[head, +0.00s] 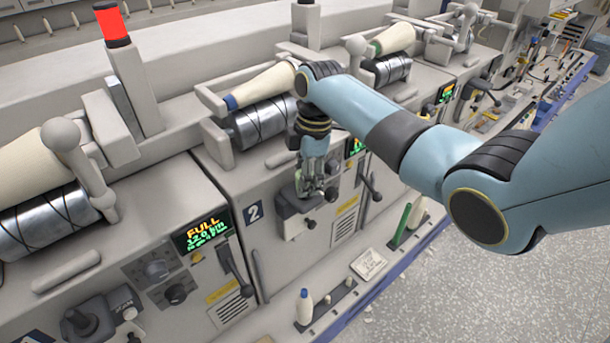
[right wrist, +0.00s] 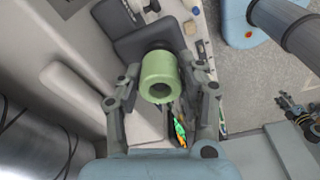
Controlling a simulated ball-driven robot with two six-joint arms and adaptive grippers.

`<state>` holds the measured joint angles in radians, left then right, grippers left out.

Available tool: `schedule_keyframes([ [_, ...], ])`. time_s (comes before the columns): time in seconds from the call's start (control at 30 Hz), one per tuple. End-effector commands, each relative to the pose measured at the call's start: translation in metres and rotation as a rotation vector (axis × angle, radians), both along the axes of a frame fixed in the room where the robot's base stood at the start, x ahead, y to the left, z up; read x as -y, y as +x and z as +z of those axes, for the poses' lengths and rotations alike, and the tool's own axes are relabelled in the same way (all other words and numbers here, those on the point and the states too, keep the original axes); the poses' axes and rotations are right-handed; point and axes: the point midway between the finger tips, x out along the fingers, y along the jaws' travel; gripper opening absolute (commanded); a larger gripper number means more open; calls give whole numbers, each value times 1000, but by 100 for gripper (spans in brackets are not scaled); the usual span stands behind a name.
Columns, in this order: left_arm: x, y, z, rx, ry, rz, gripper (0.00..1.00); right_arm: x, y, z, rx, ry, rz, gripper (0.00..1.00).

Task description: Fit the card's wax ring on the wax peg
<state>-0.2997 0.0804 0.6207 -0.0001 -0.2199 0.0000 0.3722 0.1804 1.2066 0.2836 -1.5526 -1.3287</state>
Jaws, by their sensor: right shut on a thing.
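My right gripper (head: 314,190) hangs in front of the machine panel marked 2, just over a dark block (head: 291,206). In the right wrist view its two fingers (right wrist: 160,78) are shut on a pale green ring (right wrist: 159,66), a hollow thick-walled cylinder with its open end toward the camera. The dark block (right wrist: 145,36) lies behind the ring there. A small white card-like plate (head: 368,264) lies on the ledge below; its markings are too small to read. I cannot make out which part is the wax peg.
A lever (head: 370,180) sticks out right of the gripper. Bobbin rollers (head: 263,122) sit above. Grey floor (head: 480,300) is open at right.

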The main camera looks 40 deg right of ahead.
Motion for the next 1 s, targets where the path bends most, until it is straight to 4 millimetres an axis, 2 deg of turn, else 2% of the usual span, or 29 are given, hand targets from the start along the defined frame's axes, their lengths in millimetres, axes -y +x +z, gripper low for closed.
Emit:
schedule_keyframes([
  [0.43,0,0,1,0,0,0,40,0,0,-1,0,0,0,14],
  [1.0,0,0,-6,-1,0,0,40,0,0,-12,1,0,0,14],
])
